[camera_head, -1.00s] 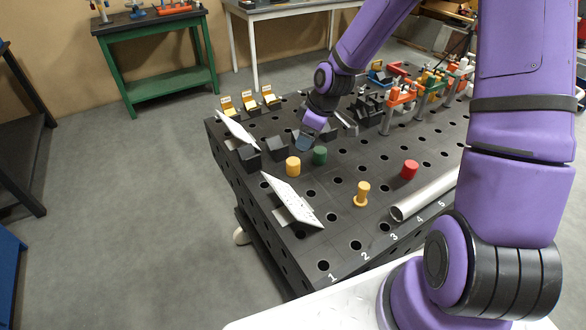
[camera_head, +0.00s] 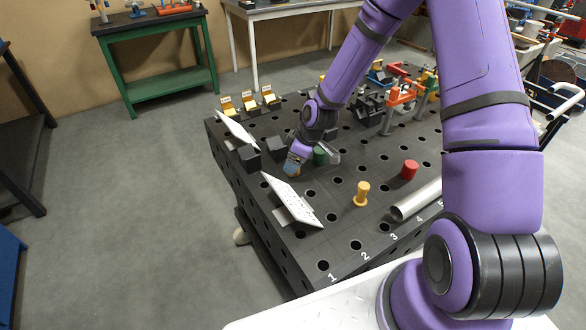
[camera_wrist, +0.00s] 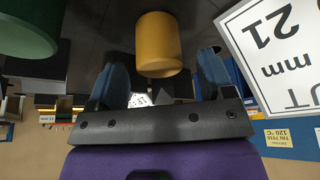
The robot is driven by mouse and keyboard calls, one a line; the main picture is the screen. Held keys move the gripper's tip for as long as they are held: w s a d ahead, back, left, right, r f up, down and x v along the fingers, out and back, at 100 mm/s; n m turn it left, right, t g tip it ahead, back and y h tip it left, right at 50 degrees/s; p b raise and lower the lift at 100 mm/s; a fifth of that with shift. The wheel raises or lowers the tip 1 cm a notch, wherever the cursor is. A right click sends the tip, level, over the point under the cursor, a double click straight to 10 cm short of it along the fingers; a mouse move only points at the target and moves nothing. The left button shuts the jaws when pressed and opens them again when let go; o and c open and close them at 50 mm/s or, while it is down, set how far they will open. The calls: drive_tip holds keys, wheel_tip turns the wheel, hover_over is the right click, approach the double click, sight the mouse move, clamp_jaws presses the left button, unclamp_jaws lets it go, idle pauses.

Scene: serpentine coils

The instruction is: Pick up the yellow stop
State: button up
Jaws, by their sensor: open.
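A plain yellow cylinder (camera_wrist: 158,45) stands upright on the dark table in the wrist view. It lies ahead of my gripper (camera_head: 294,164), roughly between the two blue fingertips, with contact not clear. My gripper is open and empty, low over the left part of the table. In the head view it hides most of this cylinder. A second yellow piece (camera_head: 362,194), narrower in the middle with a wider top and foot, stands apart to the right. A green cylinder (camera_head: 320,155) stands just right of my gripper; it also shows in the wrist view (camera_wrist: 25,30).
The black table (camera_head: 330,231) has many holes. A tilted white plate (camera_head: 292,199) with print stands close by my gripper; another (camera_head: 237,130) is behind. Black blocks (camera_head: 249,157) sit to the left. A red cylinder (camera_head: 410,169) and metal tube (camera_head: 418,199) are to the right.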

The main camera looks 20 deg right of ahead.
drive_tip(key=shift+x, duration=1.6)
drive_tip(key=shift+s+d, duration=0.1)
drive_tip(key=c, duration=1.3)
